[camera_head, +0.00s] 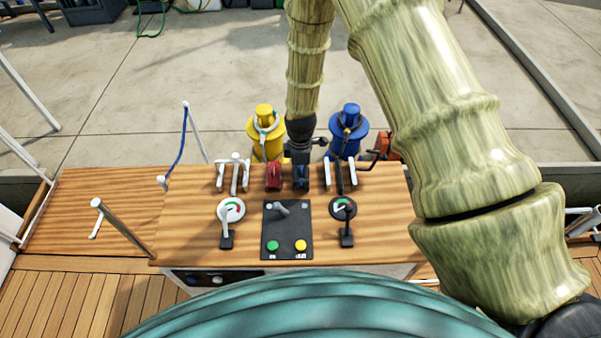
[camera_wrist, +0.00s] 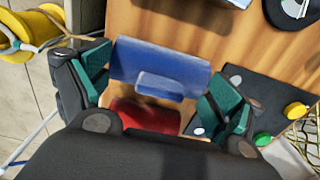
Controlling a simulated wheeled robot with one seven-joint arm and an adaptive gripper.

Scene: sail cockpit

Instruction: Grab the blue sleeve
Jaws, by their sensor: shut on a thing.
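The blue sleeve (camera_wrist: 160,68) lies between the green pads of my gripper (camera_wrist: 160,88) in the wrist view, and the gripper is shut on it. In the head view the blue sleeve (camera_head: 301,181) shows below my gripper (camera_head: 301,160), on the far part of the wooden console (camera_head: 385,215). The gripper and wrist hide its upper part in that view. A red sleeve (camera_head: 273,177) stands just left of it; it also shows in the wrist view (camera_wrist: 145,115), partly hidden by the gripper body.
White-and-dark levers (camera_head: 233,173) flank the sleeves on the left, with more (camera_head: 346,177) on the right. A black panel (camera_head: 286,220) with green and yellow buttons lies nearer. Yellow (camera_head: 265,130) and blue (camera_head: 347,130) winches stand behind the console.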

